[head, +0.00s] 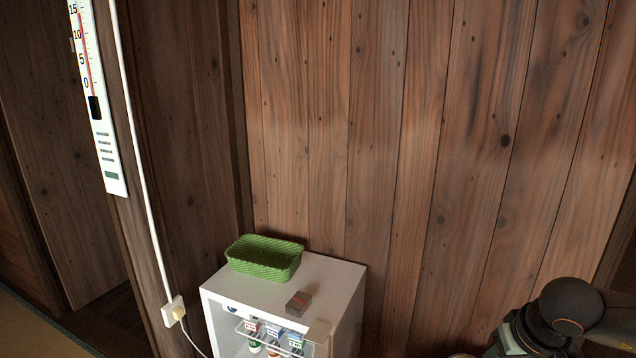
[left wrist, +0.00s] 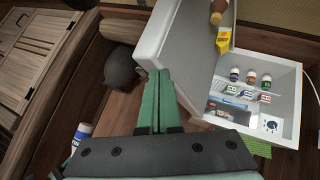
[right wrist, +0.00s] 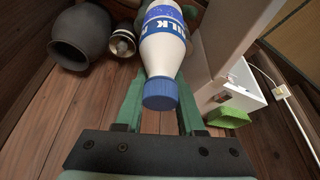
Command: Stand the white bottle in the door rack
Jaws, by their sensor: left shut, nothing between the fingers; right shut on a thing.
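The white bottle (right wrist: 165,50) has a blue cap and a blue label with "MILK" lettering. It lies between the fingers of my right gripper (right wrist: 160,88), which is shut on it, cap toward the wrist camera. My left gripper (left wrist: 160,88) is shut and empty in front of the fridge. The small white fridge (head: 340,285) stands open; its interior (left wrist: 285,80) shows several small bottles on a wire shelf. The open door (left wrist: 190,45) shows in the left wrist view, with a brown bottle (left wrist: 218,14) and a yellow item (left wrist: 223,41) at its far end. The door rack is not clear.
A green basket (head: 264,258) and a small box (head: 299,302) sit on the fridge top. A dark round pot (right wrist: 82,38) and a metal cylinder (right wrist: 122,42) stand on the wooden floor. A socket with a cord (head: 174,311) is left of the fridge.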

